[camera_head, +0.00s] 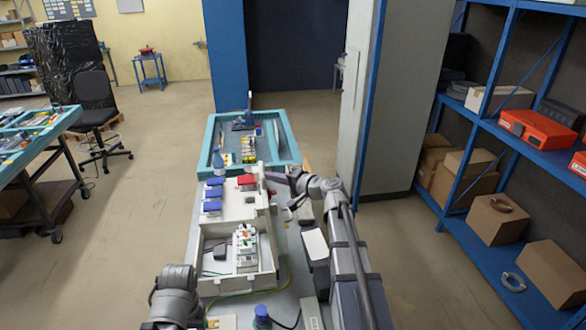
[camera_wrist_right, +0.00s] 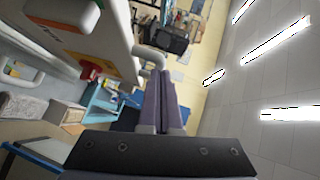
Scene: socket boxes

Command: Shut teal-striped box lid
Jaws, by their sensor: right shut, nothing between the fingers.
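A white box (camera_head: 207,285) stands on the workbench in the head view, its inside open to view with white socket parts in it. A white panel (camera_head: 230,207) carrying blue and red sockets rises at its far side and looks like the raised lid. I cannot make out a teal stripe clearly. My right gripper (camera_head: 272,177) is shut and empty, by the panel's top right corner; I cannot tell if it touches. In the right wrist view its shut fingers (camera_wrist_right: 165,85) are beside a white panel (camera_wrist_right: 70,45) with a red socket.
A teal tray (camera_head: 211,143) with parts lies behind the white box. A grey cabinet (camera_head: 400,90) and blue shelves (camera_head: 470,150) stand to the right. A dark chair (camera_head: 95,102) and a side table (camera_head: 45,145) are at left. The floor between is clear.

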